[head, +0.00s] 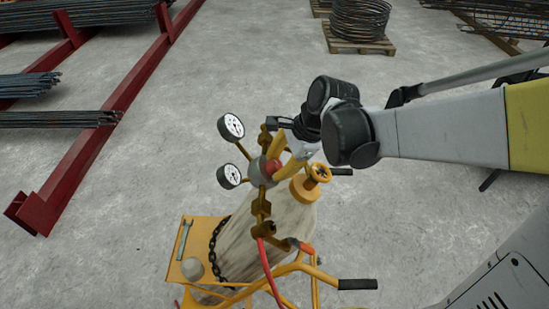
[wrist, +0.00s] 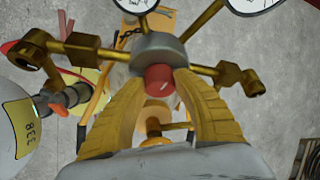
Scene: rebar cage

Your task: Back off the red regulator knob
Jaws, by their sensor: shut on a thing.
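The red regulator knob (wrist: 158,79) sits on the front of the grey round regulator body (wrist: 158,50). It also shows in the head view (head: 273,167). My gripper (wrist: 160,88) has its two yellow fingers on either side of the knob and is shut on it. In the head view my gripper (head: 278,160) reaches the regulator from the right, its fingertips at the knob. Two white dial gauges, an upper one (head: 231,126) and a lower one (head: 229,176), stand out to the left of the regulator. Part of the knob is hidden by the fingers.
A gas cylinder (head: 240,240) stands chained on a yellow trolley (head: 188,268) below the regulator. A yellow valve handwheel (head: 319,173) is close to my wrist. A red hose (head: 268,270) hangs down. Red steel racks (head: 120,100) stand left; open concrete floor surrounds the trolley.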

